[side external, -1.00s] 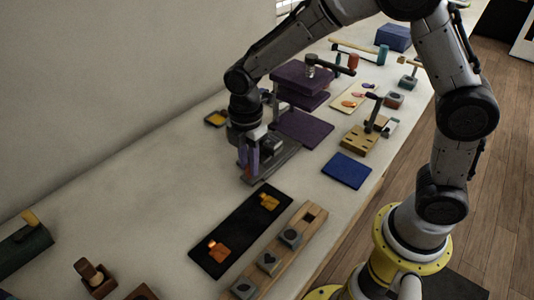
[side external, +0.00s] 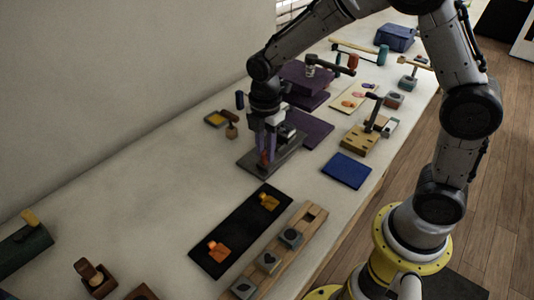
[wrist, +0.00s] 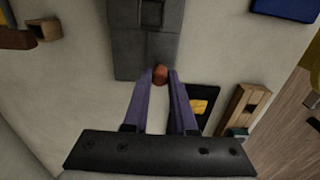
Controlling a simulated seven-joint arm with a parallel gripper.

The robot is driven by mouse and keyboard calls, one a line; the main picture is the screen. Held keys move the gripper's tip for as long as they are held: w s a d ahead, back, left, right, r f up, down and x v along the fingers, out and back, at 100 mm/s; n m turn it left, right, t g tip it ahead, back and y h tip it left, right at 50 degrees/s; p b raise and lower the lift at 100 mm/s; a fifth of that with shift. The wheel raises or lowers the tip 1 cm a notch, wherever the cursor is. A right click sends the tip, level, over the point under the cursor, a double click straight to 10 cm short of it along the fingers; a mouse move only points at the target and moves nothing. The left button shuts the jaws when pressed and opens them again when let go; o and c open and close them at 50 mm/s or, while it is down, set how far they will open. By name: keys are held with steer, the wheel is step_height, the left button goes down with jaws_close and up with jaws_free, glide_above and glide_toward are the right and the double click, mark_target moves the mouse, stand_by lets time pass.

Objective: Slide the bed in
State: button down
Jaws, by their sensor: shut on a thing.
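The bed is a grey metal slab (side external: 252,163) lying on the bench at the front left of the purple press (side external: 302,76). It also shows in the wrist view (wrist: 145,52). A reddish-brown knob (wrist: 160,74) stands at its near end. My gripper (side external: 265,158) points down over the bed. In the wrist view, the purple fingers of my gripper (wrist: 160,80) are shut on the knob. The press's lower purple plate (side external: 312,128) lies just beyond the bed. My arm and fingers hide part of the bed in the side view.
A black mat (side external: 235,235) with orange pieces lies in front of the bed, beside a wooden block with stamped shapes (side external: 280,252). A blue pad (side external: 346,170) lies to the right.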

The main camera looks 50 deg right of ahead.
mark_target(287, 145)
steer(key=shift+d, duration=0.15)
steer(key=shift+d, duration=2.9)
steer(key=shift+d, duration=1.35)
steer(key=c, duration=0.6)
jaws_free()
steer(key=shift+c, duration=0.2)
steer(key=shift+r, duration=0.1)
step_height(287, 145, up, 7)
